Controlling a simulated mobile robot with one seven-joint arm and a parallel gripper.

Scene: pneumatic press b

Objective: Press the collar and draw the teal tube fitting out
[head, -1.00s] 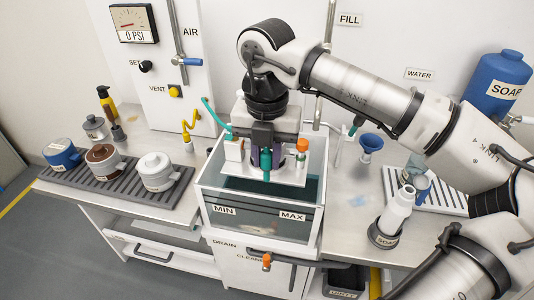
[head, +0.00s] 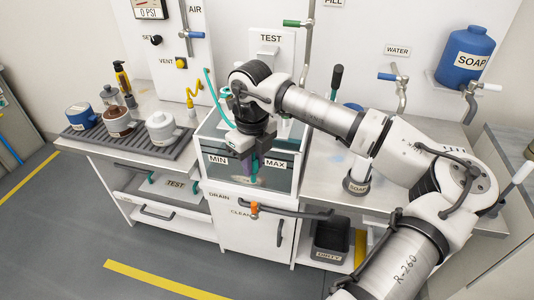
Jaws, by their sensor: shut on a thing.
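A thin teal tube (head: 209,83) loops at the left behind my wrist. My arm and wrist cover most of the tank top. I cannot make out the collar or the plate where the fitting stood.
A rack (head: 113,146) with several lidded pots stands on the left counter. An orange-handled valve (head: 254,208) sticks out below the tank. A DIRTY bin (head: 331,240) sits low; the front floor is clear.

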